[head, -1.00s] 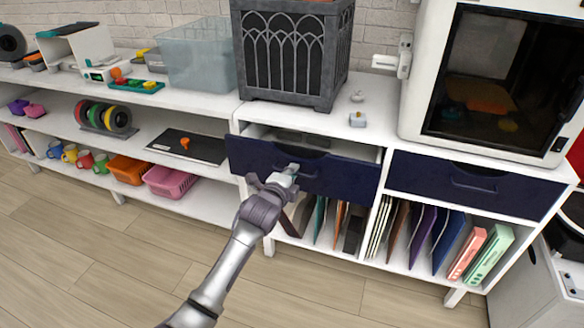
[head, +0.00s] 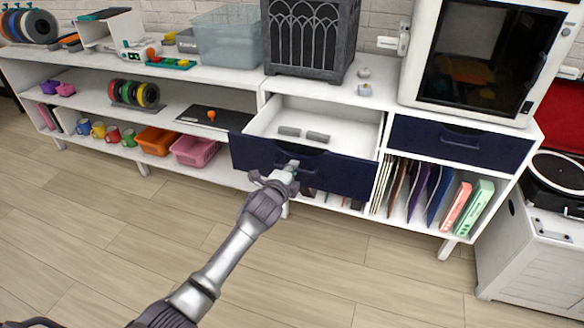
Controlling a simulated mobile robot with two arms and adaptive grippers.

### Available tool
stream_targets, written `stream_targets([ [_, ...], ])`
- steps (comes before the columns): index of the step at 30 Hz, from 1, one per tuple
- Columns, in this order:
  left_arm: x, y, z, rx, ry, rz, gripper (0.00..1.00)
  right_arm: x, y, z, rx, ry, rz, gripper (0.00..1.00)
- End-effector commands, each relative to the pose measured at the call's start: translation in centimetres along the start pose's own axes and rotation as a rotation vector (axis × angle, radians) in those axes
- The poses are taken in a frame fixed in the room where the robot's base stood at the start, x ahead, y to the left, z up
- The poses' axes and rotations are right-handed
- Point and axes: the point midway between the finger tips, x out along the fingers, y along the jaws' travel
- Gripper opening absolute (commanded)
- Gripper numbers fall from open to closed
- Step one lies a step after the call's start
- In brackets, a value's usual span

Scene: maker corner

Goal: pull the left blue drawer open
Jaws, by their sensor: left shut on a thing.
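The left blue drawer (head: 345,176) stands pulled well out of the white cabinet, and its white inside shows. My right gripper is not in view.
Upright folders (head: 425,190) stand in the shelf below the right drawer. A dark lantern-like box (head: 308,40) and a white 3D printer (head: 408,78) stand on top. A turntable (head: 556,178) is at the far right. The wooden floor (head: 340,265) in front is clear.

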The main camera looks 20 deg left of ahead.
Motion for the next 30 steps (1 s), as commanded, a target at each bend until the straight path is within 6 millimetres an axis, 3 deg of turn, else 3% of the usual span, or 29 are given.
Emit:
stream_targets([
  [13, 0.0, -0.1, 0.0, 0.000, 0.000, -0.002, 0.00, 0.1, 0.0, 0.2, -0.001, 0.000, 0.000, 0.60],
  [14, 0.0, -0.1, 0.0, 0.000, 0.000, -0.002, 0.14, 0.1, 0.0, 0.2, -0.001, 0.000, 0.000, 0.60],
  [15, 0.0, -0.1, 0.0, 0.000, 0.000, -0.002, 0.21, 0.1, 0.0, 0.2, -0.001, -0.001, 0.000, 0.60],
  [25, -0.2, 0.0, 0.0, 0.000, 0.000, -0.001, 0.21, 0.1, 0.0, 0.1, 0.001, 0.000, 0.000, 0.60],
  [30, -1.9, 0.1, 0.1, 0.001, 0.000, -0.001, 0.21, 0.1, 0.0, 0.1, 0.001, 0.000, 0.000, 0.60],
])
